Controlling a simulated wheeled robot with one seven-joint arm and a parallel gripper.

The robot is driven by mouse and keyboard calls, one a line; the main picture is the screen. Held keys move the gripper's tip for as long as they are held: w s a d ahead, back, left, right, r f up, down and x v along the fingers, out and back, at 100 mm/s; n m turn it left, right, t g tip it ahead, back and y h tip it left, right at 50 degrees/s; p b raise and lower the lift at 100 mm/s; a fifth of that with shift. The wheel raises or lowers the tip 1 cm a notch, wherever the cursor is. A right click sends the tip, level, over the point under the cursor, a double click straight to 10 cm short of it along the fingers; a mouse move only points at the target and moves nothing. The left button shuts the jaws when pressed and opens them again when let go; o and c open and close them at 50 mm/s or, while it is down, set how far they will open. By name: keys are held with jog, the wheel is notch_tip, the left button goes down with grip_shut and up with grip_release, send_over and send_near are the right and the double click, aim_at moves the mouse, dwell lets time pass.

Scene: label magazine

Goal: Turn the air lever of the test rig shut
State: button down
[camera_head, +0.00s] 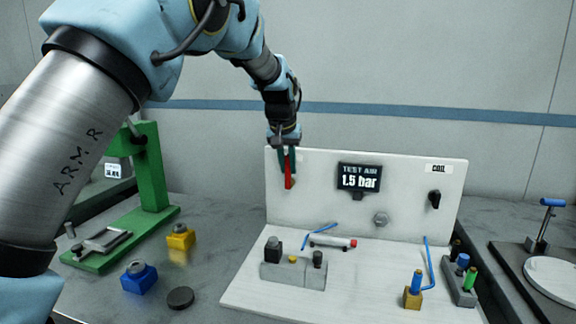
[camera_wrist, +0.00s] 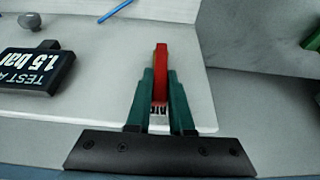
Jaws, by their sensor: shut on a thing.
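The test rig (camera_head: 322,170) is a white panel with a white base plate on the grey table. The red air lever (camera_head: 288,172) is at the panel's upper left and points up and down in the head view. It also shows in the wrist view (camera_wrist: 161,58), beside a partly hidden label. My gripper (camera_head: 287,158) reaches it from above. In the wrist view, my gripper's green fingers (camera_wrist: 161,80) are shut on the lever, one on each side. The display (camera_head: 359,178) on the panel reads "TEST AIR 1.5 bar".
A black knob (camera_head: 434,199) under a "COIL" label sits at the panel's right. A grey block (camera_head: 293,273) and a cylinder with a red end (camera_head: 333,242) are on the base plate. A green press (camera_head: 150,165), a yellow block (camera_head: 180,238) and a blue block (camera_head: 139,277) stand left.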

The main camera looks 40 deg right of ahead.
aim_at(311, 183)
jog(key=s+t+y, duration=0.1)
jog(key=t, duration=0.1)
jog(key=s+d+f+m+t+y, duration=0.1)
jog(key=t, duration=0.1)
jog(key=s+d+t+y, duration=0.1)
jog(key=t, duration=0.1)
jog(key=shift+s+d+f+m, duration=0.15)
jog(key=shift+s+f+m, duration=0.1)
jog(key=shift+m, duration=0.05)
jog(key=shift+s+d+f+m+t+y+b, duration=0.15)
jog(key=shift+s+f+t+y+b, duration=0.1)
jog(key=shift+f+t+y+b, duration=0.25)
jog(key=shift+s+d+f+m+t+y+b, duration=0.15)
jog(key=shift+s+t+y+b, duration=0.1)
jog(key=shift+t, duration=0.45)
jog(key=t+b, duration=0.1)
jog(key=f+t+b, duration=0.1)
jog(key=f+m+t+y+b, duration=0.1)
jog(key=shift+s+d, duration=0.3)
jog(key=shift+s, duration=0.1)
jog(key=shift+s+f+m+t+y+b, duration=0.1)
jog(key=shift+f+m+t+y+b, duration=0.3)
jog(key=shift+t+b, duration=0.7)
jog(key=shift+f+m+t+y+b, duration=0.3)
jog(key=shift+f+t+b, duration=0.2)
jog(key=shift+t+b, duration=0.45)
